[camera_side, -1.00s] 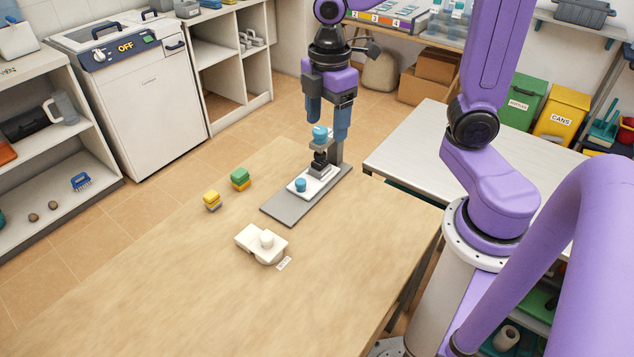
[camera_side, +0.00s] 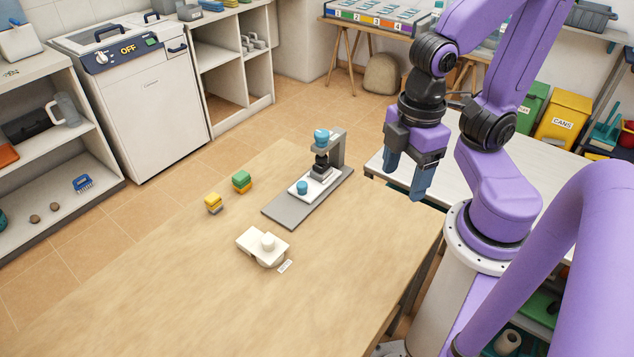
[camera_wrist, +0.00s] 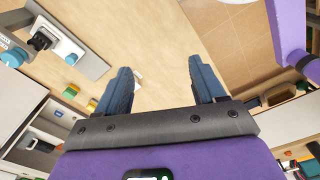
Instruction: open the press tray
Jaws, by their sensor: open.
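The press stands on a grey base (camera_side: 283,211) at the far side of the wooden table, with an upright column (camera_side: 339,150) and a blue top knob (camera_side: 321,136). Its white tray (camera_side: 312,190) lies on the base, its near end with a blue knob (camera_side: 302,187) in front of the dark press block (camera_side: 321,170). Whether the tray runs fully under the block is hard to tell. My gripper (camera_side: 403,184) is open, empty and pointing down, right of the press and clear of it. In the wrist view, the press base (camera_wrist: 92,62) shows at upper left, outside the fingers (camera_wrist: 160,70).
A white block with a round knob (camera_side: 262,246) sits nearer on the table, a label beside it. A yellow-topped block (camera_side: 213,203) and a green-topped block (camera_side: 242,181) stand left of the press. The near tabletop is clear. A pale table (camera_side: 380,160) stands behind my gripper.

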